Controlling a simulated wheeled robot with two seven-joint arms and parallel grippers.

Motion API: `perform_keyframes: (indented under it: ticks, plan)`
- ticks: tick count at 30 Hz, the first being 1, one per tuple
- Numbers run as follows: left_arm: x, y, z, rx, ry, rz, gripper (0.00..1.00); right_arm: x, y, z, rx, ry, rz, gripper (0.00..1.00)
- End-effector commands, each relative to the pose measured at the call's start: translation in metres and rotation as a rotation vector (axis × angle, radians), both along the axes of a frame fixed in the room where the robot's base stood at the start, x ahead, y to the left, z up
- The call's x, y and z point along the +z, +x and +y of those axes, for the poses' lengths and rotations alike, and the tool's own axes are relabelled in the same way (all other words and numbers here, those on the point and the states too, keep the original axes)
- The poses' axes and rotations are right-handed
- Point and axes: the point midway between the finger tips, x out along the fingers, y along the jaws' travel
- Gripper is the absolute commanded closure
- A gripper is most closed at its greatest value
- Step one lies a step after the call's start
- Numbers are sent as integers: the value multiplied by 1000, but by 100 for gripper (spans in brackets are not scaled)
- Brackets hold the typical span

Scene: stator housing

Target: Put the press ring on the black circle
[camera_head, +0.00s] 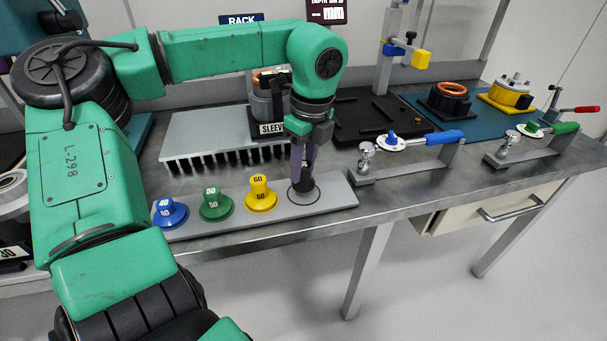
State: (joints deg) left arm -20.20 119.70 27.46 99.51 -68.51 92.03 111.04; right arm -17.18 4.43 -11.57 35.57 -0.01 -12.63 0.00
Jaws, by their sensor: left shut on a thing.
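My left gripper (304,167) points straight down at the right end of a grey strip (335,203) on the bench. It is shut on a dark piece, the press ring (303,184), mostly hidden by the fingers. The press ring is upright, inside or just above the black circle (317,196) drawn on the strip. I cannot tell whether it touches the strip. My right gripper is not in view.
Blue (168,213), green (215,205) and yellow (260,195) numbered pieces stand left of the circle. A finned grey rack (205,135) and a sleeve holder (265,105) lie behind. Two clamps, with blue (443,137) and green (565,127) handles, stand to the right.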

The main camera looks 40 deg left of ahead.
Motion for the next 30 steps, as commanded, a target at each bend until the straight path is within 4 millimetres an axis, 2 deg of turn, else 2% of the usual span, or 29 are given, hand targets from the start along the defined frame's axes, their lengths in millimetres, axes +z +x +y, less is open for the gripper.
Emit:
perform_keyframes:
  ticks: [1,3,13,14,15,16,25,28,30]
  plan:
    - [-11,-1,0,-2,-3,4,100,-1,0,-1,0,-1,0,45]
    - [-21,0,0,0,-3,2,100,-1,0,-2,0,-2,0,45]
    - [-26,0,0,0,0,-1,100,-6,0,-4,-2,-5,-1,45]
    - [-25,0,0,0,0,0,55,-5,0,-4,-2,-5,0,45]
    - [-25,0,0,0,0,0,40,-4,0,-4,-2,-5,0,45]
    - [-24,0,0,0,0,1,32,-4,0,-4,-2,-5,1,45]
    - [-23,0,0,0,-1,1,32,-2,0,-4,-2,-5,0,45]
    - [-15,0,0,0,1,-1,32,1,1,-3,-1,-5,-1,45]
    - [-2,1,-2,0,3,-3,32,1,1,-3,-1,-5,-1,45]
